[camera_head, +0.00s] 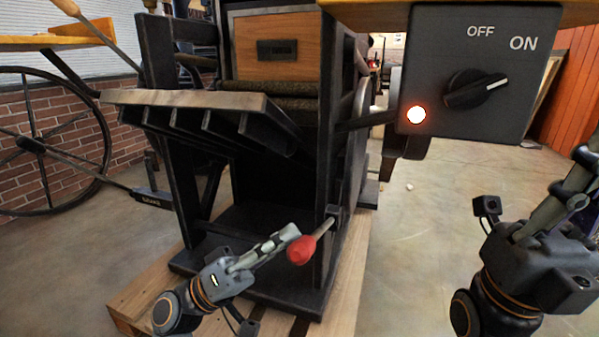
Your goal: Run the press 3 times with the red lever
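The red lever (302,250) has a red knob on a short metal rod that sticks out from the press's right front post. The dark press (155,70) stands in the middle. My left gripper (291,233) is at the lever, its fingertips right beside the knob's upper left. I see its fingers nearly edge-on, and contact with the knob is unclear. My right gripper (583,160) is at the right edge, away from the lever, its fingers pointing up and partly cut off.
A black switch box (430,50) hangs at upper right, its knob (475,90) pointing towards ON and its lamp (416,114) glowing. A sloping metal tray (185,99) juts from the press. A spoked wheel (35,130) is at left. Floor is open right of the wooden pallet (350,290).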

